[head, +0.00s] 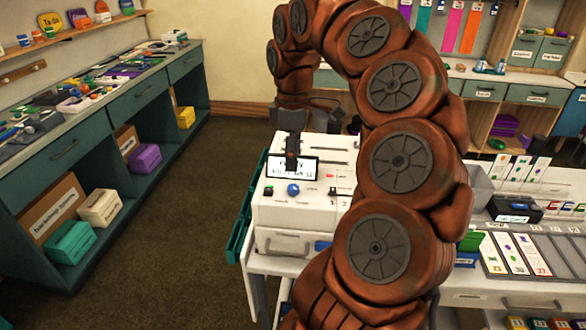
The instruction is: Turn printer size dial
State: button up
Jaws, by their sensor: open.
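The white printer (263,219) stands on a table in the middle of the view. A round blue dial (293,189) sits on its sloped front panel, below a lit display (275,170).
My arm hides the printer's right side. A table at right holds card trays (504,254) and a black box (514,208). A long teal bench (140,93) with tools and bins runs along the left. Bare carpet (170,235) lies between bench and printer.

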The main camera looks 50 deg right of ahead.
jog(key=shift+r, duration=1.8)
jog(key=shift+a, duration=0.1)
jog(key=s+a+f+m, duration=0.1)
jog(key=s+a+f, duration=0.1)
jog(key=a, duration=0.8)
jog(key=s+a+f, duration=0.2)
jog(key=a, duration=0.8)
jog(key=s+a+f+m+g, duration=0.1)
jog(key=s+a+f+m, duration=0.5)
jog(key=s+f, duration=0.5)
jog(key=s+a, duration=0.1)
jog(key=s, duration=0.1)
jog(key=shift+s+a+f+g, duration=0.25)
jog(key=shift+s+a+g, duration=0.05)
jog(key=shift+g, duration=0.1)
